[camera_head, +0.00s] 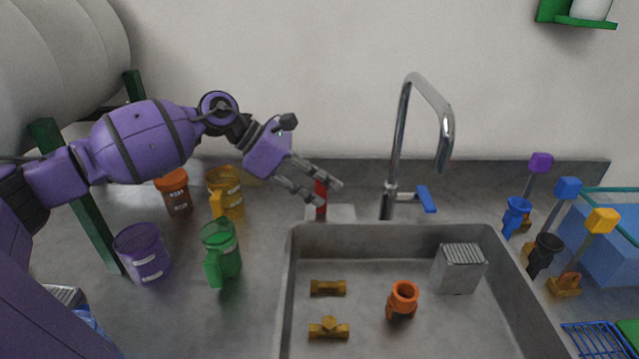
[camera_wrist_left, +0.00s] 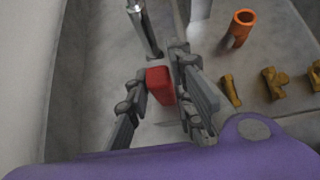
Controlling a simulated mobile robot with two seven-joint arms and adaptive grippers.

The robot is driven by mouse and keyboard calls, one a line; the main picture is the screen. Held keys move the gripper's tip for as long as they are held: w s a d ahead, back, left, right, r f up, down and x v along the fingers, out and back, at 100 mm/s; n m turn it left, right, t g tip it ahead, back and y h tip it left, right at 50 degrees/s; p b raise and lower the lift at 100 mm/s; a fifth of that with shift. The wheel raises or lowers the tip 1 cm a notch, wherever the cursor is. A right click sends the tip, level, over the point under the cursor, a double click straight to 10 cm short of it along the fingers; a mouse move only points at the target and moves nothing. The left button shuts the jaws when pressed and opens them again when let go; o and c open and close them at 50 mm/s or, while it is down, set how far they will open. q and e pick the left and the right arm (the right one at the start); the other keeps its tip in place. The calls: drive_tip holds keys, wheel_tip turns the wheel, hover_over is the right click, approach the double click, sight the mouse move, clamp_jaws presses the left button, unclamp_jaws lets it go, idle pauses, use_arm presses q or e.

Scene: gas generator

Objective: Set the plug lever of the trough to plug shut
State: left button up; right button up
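The trough is a grey sink basin (camera_head: 300,262) set into the counter. A red lever (camera_head: 321,205), which looks like the plug lever, stands upright on a pale block (camera_head: 344,213) behind the basin's back left corner. It also shows as a red block in the left wrist view (camera_wrist_left: 160,84). My left gripper (camera_head: 327,192) is at the lever, its fingers apart. In the left wrist view, the red lever lies between the two open fingers (camera_wrist_left: 158,75), with a gap on the left side. Contact with the right finger is unclear. My right gripper is not in view.
A chrome faucet (camera_head: 400,140) with a blue handle (camera_head: 427,199) stands right of the lever. An orange pipe piece (camera_head: 402,300), brass fittings (camera_head: 328,288) and a ribbed grey block (camera_head: 459,270) lie in the basin. Green (camera_head: 222,250) and purple (camera_head: 142,252) cups stand left.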

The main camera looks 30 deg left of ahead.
use_arm(q)
drive_tip(key=shift+o, duration=1.4)
drive_tip(key=shift+a, duration=0.1)
drive_tip(key=v, duration=1.2)
drive_tip(key=shift+f, duration=0.1)
